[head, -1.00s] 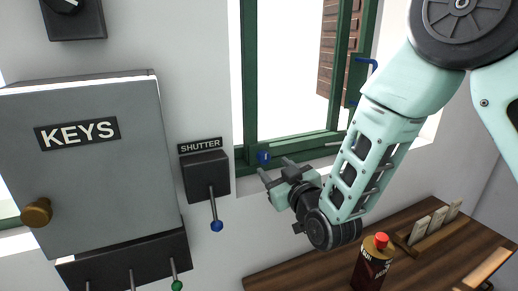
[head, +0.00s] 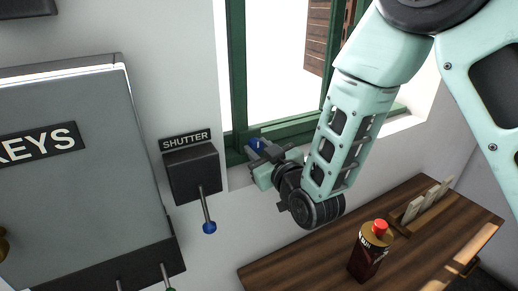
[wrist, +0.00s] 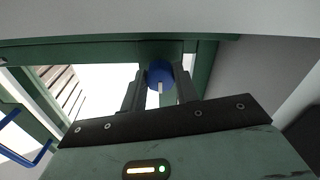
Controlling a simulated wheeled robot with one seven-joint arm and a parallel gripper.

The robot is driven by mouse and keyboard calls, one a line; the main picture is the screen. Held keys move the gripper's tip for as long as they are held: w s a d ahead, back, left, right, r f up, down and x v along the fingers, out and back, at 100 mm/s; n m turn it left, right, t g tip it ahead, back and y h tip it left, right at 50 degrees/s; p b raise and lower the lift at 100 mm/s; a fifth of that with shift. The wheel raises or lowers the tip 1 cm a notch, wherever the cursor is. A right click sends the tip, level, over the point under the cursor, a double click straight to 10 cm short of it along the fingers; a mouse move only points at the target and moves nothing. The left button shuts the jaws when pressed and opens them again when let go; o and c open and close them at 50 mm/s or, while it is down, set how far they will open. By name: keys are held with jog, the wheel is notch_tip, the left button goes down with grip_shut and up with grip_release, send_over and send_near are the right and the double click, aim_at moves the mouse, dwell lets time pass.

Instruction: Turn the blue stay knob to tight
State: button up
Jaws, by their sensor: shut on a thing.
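The blue stay knob (head: 256,144) sits on the bottom rail of the green window frame (head: 300,128). In the wrist view the blue knob (wrist: 160,73) lies between my two fingers, with a pale mark on its face. My gripper (head: 262,152) is shut on the knob; the gripper also shows in the wrist view (wrist: 160,90). The fingers partly hide the knob in the head view. Any tight or loose marking cannot be made out.
Left of my gripper is a SHUTTER box (head: 192,172) with a blue-tipped lever (head: 208,226). A grey KEYS cabinet (head: 90,190) is further left. A red-capped bottle (head: 370,252) stands on the wooden table (head: 300,262) below my arm. A blue handle (wrist: 28,150) shows at the wrist view's left.

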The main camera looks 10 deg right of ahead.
jog(key=shift+f+m+b, duration=0.1)
jog(key=shift+m+b, duration=0.2)
jog(key=shift+b, duration=0.2)
jog(key=m+b, duration=0.1)
jog(key=b, duration=0.2)
jog(key=shift+f+m, duration=0.15)
jog(key=shift+m, duration=0.15)
jog(key=m+b, duration=0.3)
jog(key=b, duration=0.2)
jog(key=shift+m, duration=0.3)
jog(key=m+b, duration=0.3)
jog(key=b, duration=0.1)
jog(key=shift+m, duration=0.3)
jog(key=m+b, duration=0.4)
jog(key=b, duration=0.1)
jog(key=m+b, duration=0.5)
jog(key=b, duration=0.1)
jog(key=shift+m, duration=0.4)
jog(key=m+b, duration=0.4)
jog(key=b, duration=0.1)
jog(key=shift+r+m, duration=0.25)
jog(key=shift+m, duration=0.15)
